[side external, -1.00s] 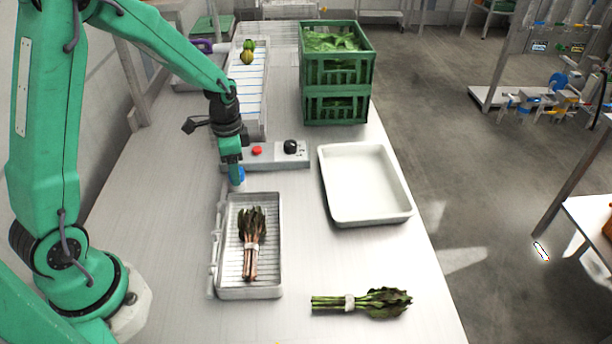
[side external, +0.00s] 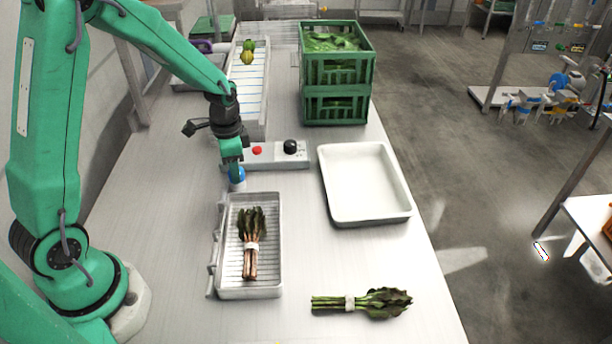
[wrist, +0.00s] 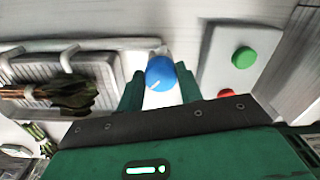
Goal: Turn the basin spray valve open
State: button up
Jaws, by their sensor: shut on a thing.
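The basin spray valve has a round blue knob (side external: 238,175) with a white pointer line, standing at the far end of the wash basin (side external: 278,245). The knob shows clearly in the wrist view (wrist: 160,74), between the two green fingers. My gripper (side external: 235,168) is lowered from above and shut on the knob. In the side view the gripper hides part of the knob. The basin is a metal tray with a ribbed floor and a spray pipe along its left side. A banded bunch of greens (side external: 251,243) lies in it.
A control box (side external: 270,155) with a red button and a black knob sits just behind the valve. A white tray (side external: 366,214) is to the right, and a green crate (side external: 336,104) stands behind it. Another bunch of greens (side external: 362,302) lies on the bare table at front right.

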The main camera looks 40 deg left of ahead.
jog(key=n, duration=0.4)
jog(key=shift+d+n, duration=0.1)
jog(key=shift+n, duration=0.3)
jog(key=n, duration=0.9)
jog(key=shift+d+r, duration=0.1)
jog(key=n, duration=0.3)
jog(key=shift+n, duration=0.4)
jog(key=o, duration=1)
